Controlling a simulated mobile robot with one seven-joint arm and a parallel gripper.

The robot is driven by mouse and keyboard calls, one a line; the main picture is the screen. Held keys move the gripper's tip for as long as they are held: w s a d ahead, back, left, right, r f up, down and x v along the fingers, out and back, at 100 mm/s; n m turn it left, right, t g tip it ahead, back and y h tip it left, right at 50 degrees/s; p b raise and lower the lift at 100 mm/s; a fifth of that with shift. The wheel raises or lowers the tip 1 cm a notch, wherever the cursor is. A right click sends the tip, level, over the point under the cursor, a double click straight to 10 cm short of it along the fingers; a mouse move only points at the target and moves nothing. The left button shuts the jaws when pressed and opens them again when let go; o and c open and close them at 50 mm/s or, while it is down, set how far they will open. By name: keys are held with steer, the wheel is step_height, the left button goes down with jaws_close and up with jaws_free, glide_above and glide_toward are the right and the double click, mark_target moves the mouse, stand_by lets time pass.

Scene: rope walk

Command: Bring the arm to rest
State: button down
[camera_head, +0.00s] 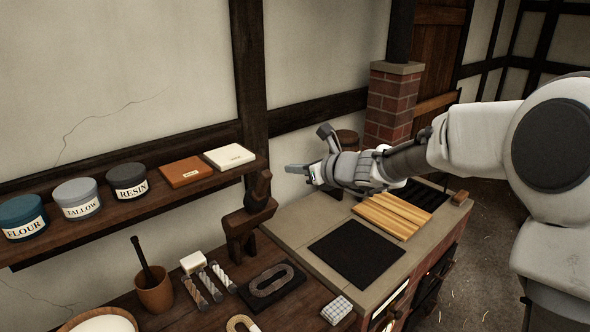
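My gripper (298,170) is at the end of my arm, which reaches in from the right edge. It hangs in the air over the back of the stove counter, near the wall, and points left. Nothing shows held in it. Its fingers are small and seen from the side, so their gap does not show. My arm is stretched out roughly level above the stove.
At left, a shelf (150,207) holds labelled jars and two blocks. A workbench (215,314) holds rope samples and a mortar (154,292).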

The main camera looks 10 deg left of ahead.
steer(key=s+d+n+g+h+b, duration=0.15)
steer(key=s+d+n, duration=0.25)
steer(key=s+n, duration=0.4)
steer(key=s+d+n+g+h+b, duration=0.1)
steer(key=s+d+n+h+b, duration=0.1)
steer(key=s+d+n, duration=0.45)
steer(key=s+d+f+n+h+b, duration=0.2)
steer(key=s+d+n, duration=0.3)
steer(key=s+d, duration=0.3)
steer(key=s+d+f+n+h+b, duration=0.2)
steer(key=s+d+f+n+h, duration=0.3)
steer(key=s+d, duration=0.4)
steer(key=s+n, duration=0.1)
steer(key=s, duration=0.1)
steer(key=shift+s+d+f, duration=0.2)
steer(key=shift+s+f, duration=0.05)
steer(key=shift+s, duration=0.15)
